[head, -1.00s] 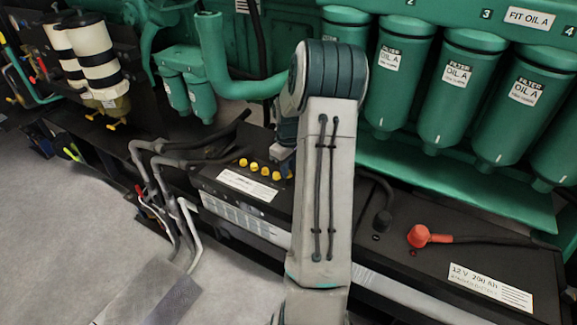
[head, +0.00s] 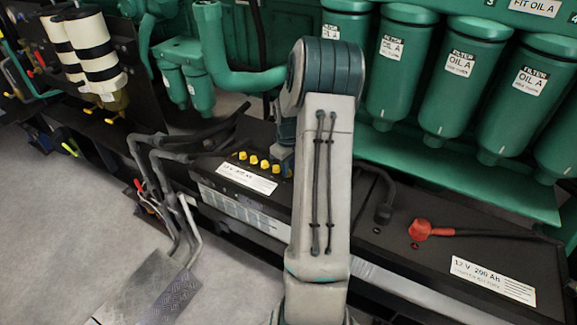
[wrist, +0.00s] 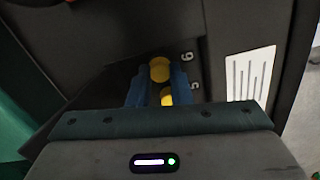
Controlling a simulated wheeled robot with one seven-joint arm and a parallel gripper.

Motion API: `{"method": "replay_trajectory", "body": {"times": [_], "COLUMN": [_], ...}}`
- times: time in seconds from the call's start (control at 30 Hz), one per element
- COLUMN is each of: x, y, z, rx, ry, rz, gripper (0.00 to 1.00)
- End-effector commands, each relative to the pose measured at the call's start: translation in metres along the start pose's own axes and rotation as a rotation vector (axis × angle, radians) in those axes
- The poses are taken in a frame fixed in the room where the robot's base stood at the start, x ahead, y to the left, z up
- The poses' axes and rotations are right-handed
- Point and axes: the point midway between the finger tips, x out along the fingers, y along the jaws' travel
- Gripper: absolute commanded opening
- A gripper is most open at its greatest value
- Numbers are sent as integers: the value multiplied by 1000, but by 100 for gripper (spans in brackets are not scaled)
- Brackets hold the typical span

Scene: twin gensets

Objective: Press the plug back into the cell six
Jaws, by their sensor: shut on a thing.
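The battery (head: 215,184) with the cell plugs is the left black one in the head view. A row of yellow plugs (head: 254,160) runs along its top toward my arm. In the wrist view, a yellow plug (wrist: 159,69) beside the number 6 is between the blue fingertips of my gripper (wrist: 160,74), which is shut on it. Another yellow plug (wrist: 167,97), by the number 5, shows between the fingers nearer the palm. Whether the held plug is seated in its hole cannot be told. In the head view my arm hides most of the gripper.
A second battery (head: 390,265) with a red terminal cap (head: 420,229) lies to the right. Green oil filters (head: 455,85) hang behind. Grey cables (head: 160,165) rise at the battery's left end. Open floor (head: 60,230) lies at the front left.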

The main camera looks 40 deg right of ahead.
Motion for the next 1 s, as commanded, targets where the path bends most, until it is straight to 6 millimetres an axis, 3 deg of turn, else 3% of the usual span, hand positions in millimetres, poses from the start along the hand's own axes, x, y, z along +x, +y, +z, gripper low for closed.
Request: {"method": "replay_trajectory", "body": {"times": [0.2,0.23,0.3,0.33,0.67,1.0], "x": [0,0,0,0,-2,-22], "y": [0,0,0,0,0,0], "z": [0,0,0,0,0,0], "rx": [0,0,1,1,1,1], "ry": [0,0,0,0,0,1], "rz": [0,0,0,0,0,0], "gripper": [5,21,40,43,43,43]}}
